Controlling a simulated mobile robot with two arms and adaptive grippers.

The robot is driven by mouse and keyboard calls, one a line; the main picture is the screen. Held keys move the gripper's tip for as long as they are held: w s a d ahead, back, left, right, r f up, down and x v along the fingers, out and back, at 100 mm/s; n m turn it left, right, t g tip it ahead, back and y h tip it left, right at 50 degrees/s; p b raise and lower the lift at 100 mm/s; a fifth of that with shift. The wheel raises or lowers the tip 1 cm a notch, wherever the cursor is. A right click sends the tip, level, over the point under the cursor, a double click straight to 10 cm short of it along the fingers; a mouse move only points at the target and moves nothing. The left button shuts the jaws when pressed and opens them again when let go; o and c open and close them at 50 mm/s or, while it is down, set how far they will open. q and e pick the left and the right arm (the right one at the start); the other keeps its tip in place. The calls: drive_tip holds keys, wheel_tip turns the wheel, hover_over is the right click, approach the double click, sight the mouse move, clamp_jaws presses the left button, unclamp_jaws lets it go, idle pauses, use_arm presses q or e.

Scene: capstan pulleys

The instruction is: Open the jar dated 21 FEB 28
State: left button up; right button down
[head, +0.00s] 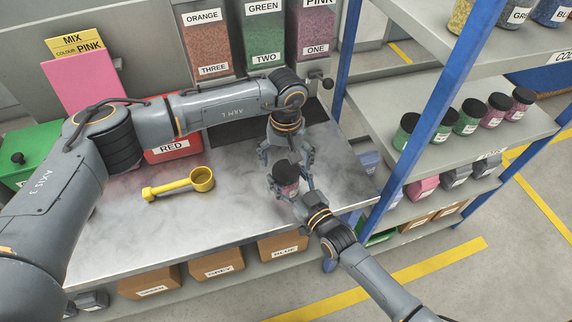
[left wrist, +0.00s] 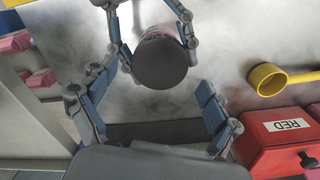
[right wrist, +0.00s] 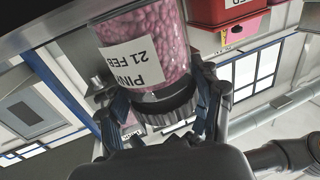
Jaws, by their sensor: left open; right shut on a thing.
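The jar (head: 288,189) with pink contents and a black lid is above the steel table. In the right wrist view the jar (right wrist: 165,45) has a label reading PINK and 21 FEB, seen upside down; I cannot read a year. My right gripper (head: 290,187) is shut on the jar. My left gripper (head: 285,156) is open on the jar's far side. In the left wrist view the black lid (left wrist: 161,62) lies just beyond the open left fingers (left wrist: 150,105), apart from them.
A yellow scoop (head: 180,185) lies on the table (head: 225,222), left of the jar. A red RED box (head: 172,149) stands behind it. Shelves with blue posts (head: 413,115) stand at right, holding several black-lidded jars (head: 468,117). The table's front is clear.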

use_arm(q)
wheel_tip(320, 180, up, 2)
drive_tip(key=shift+r, duration=0.25)
drive_tip(key=shift+c, duration=0.3)
wheel_tip(320, 180, up, 3)
drive_tip(key=m, duration=0.3)
drive_tip(key=shift+f+m, duration=0.1)
drive_tip(key=shift+m, duration=0.3)
drive_tip(key=shift+f, duration=0.1)
wheel_tip(320, 180, down, 8)
drive_tip(key=shift+r, duration=0.25)
drive_tip(key=shift+c, duration=0.4)
drive_tip(key=c, duration=1.1)
drive_tip(key=n, duration=1.2)
drive_tip(key=shift+s+d, duration=0.1)
drive_tip(key=shift+s, duration=0.05)
